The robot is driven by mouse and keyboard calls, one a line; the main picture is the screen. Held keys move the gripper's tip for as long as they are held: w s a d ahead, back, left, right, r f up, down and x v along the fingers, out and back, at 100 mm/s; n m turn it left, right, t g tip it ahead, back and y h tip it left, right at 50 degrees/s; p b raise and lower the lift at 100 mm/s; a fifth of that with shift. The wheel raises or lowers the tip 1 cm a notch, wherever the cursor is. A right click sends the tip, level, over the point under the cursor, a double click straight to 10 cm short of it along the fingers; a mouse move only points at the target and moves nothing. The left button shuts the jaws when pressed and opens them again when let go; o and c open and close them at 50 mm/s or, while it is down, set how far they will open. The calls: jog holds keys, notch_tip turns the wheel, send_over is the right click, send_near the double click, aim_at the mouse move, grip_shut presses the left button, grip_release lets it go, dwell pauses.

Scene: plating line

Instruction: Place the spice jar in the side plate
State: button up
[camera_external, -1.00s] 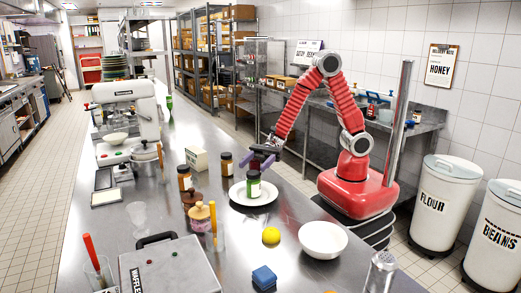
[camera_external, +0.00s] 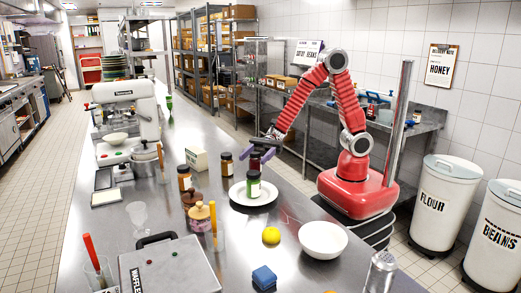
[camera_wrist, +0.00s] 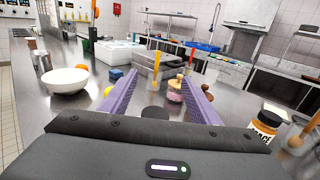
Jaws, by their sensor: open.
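The spice jar (camera_external: 254,186), with a dark lid and a green label, stands upright on the white side plate (camera_external: 271,198). My gripper (camera_external: 256,158), with purple fingers, is open just above the jar and does not hold it. In the wrist view the fingers (camera_wrist: 157,100) are spread apart, with a dark round lid (camera_wrist: 155,112) showing between and below them. The plate is hidden there.
A dark-lidded jar (camera_external: 227,164) stands left of the plate, with an orange-labelled jar (camera_external: 185,180) farther left. A yellow ball (camera_external: 271,236), a white bowl (camera_external: 323,240) and a blue sponge (camera_external: 264,277) lie nearer the camera.

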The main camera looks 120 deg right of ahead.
jog(key=s+a+n+g, duration=0.5)
jog(key=s+n, duration=0.2)
jog(key=s, duration=0.2)
jog(key=s+a+n+g, duration=0.5)
jog(key=s+a+n, duration=0.1)
jog(key=s+n, duration=0.25)
jog(key=s+d+f+n+h, duration=0.1)
jog(key=s+d+n+h, duration=0.45)
jog(key=s, duration=0.25)
jog(key=s+d+r+n+t+h, duration=0.2)
jog(key=d+r+n+h, duration=0.1)
jog(key=d+n+h, duration=0.3)
jog(key=shift+d+n, duration=0.4)
jog(key=shift+d, duration=0.75)
